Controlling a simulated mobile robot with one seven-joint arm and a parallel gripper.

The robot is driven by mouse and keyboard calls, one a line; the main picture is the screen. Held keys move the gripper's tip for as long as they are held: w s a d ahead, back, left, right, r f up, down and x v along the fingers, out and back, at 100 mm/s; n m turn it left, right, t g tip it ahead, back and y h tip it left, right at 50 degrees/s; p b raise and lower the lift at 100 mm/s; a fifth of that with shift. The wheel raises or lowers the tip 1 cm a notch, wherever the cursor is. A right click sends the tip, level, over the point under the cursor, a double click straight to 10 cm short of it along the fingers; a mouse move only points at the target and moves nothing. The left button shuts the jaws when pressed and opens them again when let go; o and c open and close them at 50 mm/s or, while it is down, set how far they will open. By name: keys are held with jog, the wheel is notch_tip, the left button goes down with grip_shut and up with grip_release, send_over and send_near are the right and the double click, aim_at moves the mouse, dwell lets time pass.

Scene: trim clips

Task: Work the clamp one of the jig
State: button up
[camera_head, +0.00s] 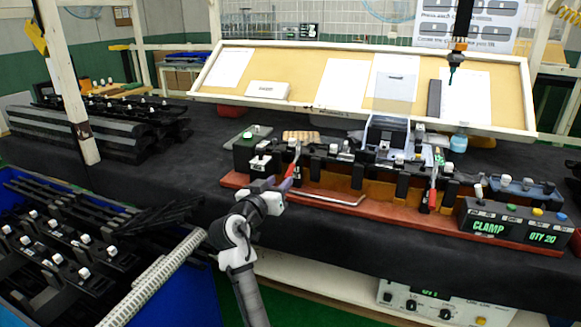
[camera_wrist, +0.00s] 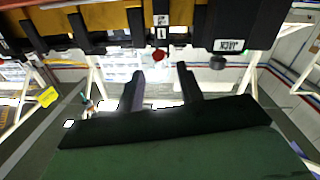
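The jig is a long reddish-brown base (camera_head: 390,212) with black blocks on a dark bench. A red-handled clamp (camera_head: 294,158) stands near its left end, and a second red-handled clamp (camera_head: 433,190) stands further right. My gripper (camera_head: 287,181) is in front of the left clamp, close to its handle. In the wrist view my gripper (camera_wrist: 160,82) has its two dark fingers apart with a clear gap. A round red tip (camera_wrist: 158,55) shows just beyond that gap, below black blocks with small white labels. I see nothing held. Whether a finger touches the handle is unclear.
A control box (camera_head: 510,225) reading CLAMP and QTY 20 sits at the jig's right end. A tilted board with papers (camera_head: 345,82) stands behind. A blue bin (camera_head: 180,290) of black trim parts is at lower left. A dark tool (camera_head: 455,62) hangs above the right side.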

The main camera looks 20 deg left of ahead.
aim_at(287, 174)
jog(key=w, duration=0.2)
jog(key=w+p, duration=0.1)
jog(key=w, duration=0.5)
jog(key=shift+d+p, duration=0.3)
jog(key=shift+d, duration=0.1)
grip_shut()
